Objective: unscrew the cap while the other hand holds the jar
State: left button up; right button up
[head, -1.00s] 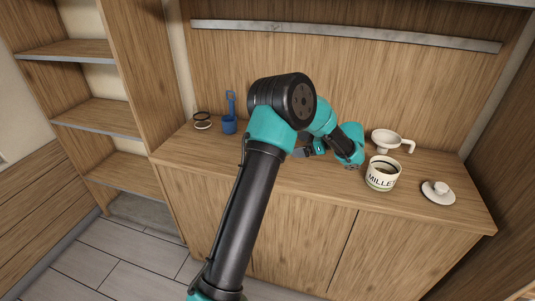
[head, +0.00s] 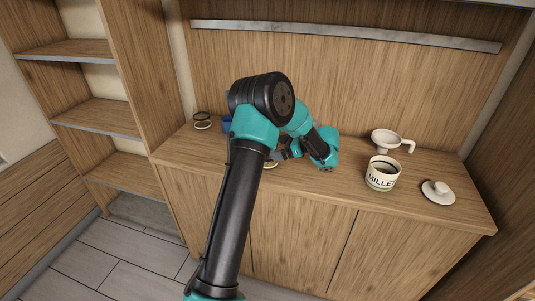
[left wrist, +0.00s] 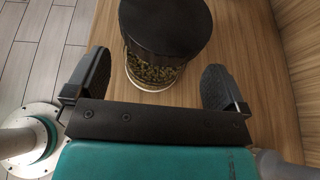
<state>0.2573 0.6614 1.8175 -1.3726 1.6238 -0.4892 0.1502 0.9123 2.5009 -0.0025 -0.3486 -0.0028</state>
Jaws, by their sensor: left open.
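The jar (left wrist: 152,72) shows in the left wrist view, clear and filled with small green-yellow bits. Its wide black cap (left wrist: 165,25) is on top, cut off by the upper frame edge. My left gripper (left wrist: 157,72) is open, one finger on each side of the jar, with gaps to both. In the head view my left gripper (head: 284,154) is low over the counter, partly behind my arm. A small pale yellowish edge, perhaps of the jar, shows beside it; my arm hides the rest. My right gripper is in neither view.
On the wooden counter (head: 335,195), a MILLET canister (head: 382,175), a white funnel (head: 386,142) and a white lidded dish (head: 437,191) stand at right. A dark-rimmed ring-like item (head: 202,120) and a mostly hidden blue scoop (head: 227,124) are at left. The front middle is clear.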

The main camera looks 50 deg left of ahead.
pick_arm(q)
jog(key=shift+x, duration=1.95)
jog(key=shift+d, duration=0.1)
jog(key=shift+c, duration=0.3)
jog(key=c, duration=0.8)
jog(key=shift+r, duration=0.1)
jog(key=shift+r, duration=0.45)
notch_tip(320, 180, up, 3)
jog(key=shift+f, duration=0.1)
jog(key=s+d, duration=0.3)
jog(key=d, duration=0.1)
jog(key=s+d, duration=0.3)
jog(key=s, duration=0.1)
jog(key=s+d+r, duration=0.1)
jog(key=s+d, duration=0.2)
jog(key=d, duration=0.1)
jog(key=shift+s+d+r, duration=0.1)
jog(key=shift+s+d, duration=0.3)
